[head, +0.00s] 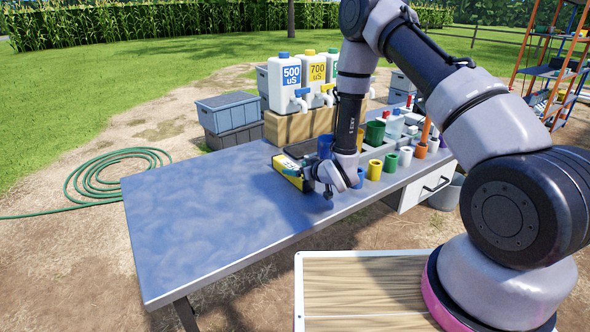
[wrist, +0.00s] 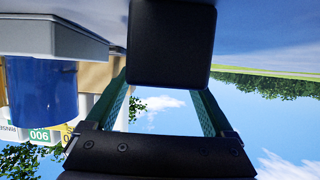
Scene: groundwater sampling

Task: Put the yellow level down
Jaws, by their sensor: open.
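The yellow level (head: 288,174) is a yellow block with dark markings on the steel table (head: 200,215), beside my gripper (head: 327,190) in the head view. My gripper is low over the table, just right of the level, and its arm hides part of that area. In the wrist view, my gripper (wrist: 163,100) has two green-padded fingers spread apart. A black block (wrist: 170,42) shows between or beyond them; I cannot tell whether it is the level's end. No yellow shows on it. Whether the fingers touch it is unclear.
A blue cup (wrist: 42,92) stands close by in the wrist view. Coloured cups, including a yellow one (head: 375,170), stand to the right. White jugs (head: 284,82) stand on a wooden block (head: 290,126) behind. The table's left half is clear.

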